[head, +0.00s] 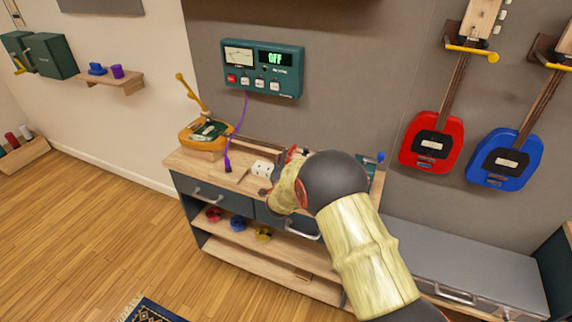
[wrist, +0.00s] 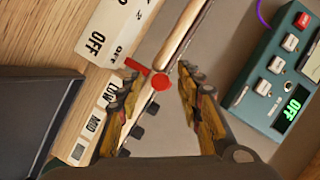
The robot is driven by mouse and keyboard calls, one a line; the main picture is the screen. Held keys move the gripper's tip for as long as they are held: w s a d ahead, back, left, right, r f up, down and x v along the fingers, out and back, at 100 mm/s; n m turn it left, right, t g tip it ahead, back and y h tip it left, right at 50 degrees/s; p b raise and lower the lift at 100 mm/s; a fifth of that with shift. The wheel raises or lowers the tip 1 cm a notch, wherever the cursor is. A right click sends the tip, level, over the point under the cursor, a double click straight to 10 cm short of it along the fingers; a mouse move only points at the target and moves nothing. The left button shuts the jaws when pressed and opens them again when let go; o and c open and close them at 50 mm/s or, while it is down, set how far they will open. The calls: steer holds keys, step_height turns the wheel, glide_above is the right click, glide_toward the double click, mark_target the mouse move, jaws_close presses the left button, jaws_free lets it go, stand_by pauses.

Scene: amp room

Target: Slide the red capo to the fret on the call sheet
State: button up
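The red capo (wrist: 146,73), a short bar with a round knob, lies across a long, narrow wooden neck or rail (wrist: 184,32) in the wrist view. My gripper (wrist: 160,79) is open, with its two fingers apart and the capo's knob showing between their tips. The left finger is close to the capo's bar; I cannot tell whether it touches. The right finger is clear of the knob.
Cream labels reading OFF (wrist: 97,42), LOW and MID lie left of the capo. A teal meter box (head: 262,69) reading OFF hangs above the workbench (head: 180,161), with a purple cable (head: 242,120). Red (head: 432,141) and blue (head: 505,160) guitars hang at right.

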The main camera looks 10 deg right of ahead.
steer(key=shift+c, duration=0.3)
jaws_close()
stand_by(0.6)
steer(key=shift+a, duration=0.15)
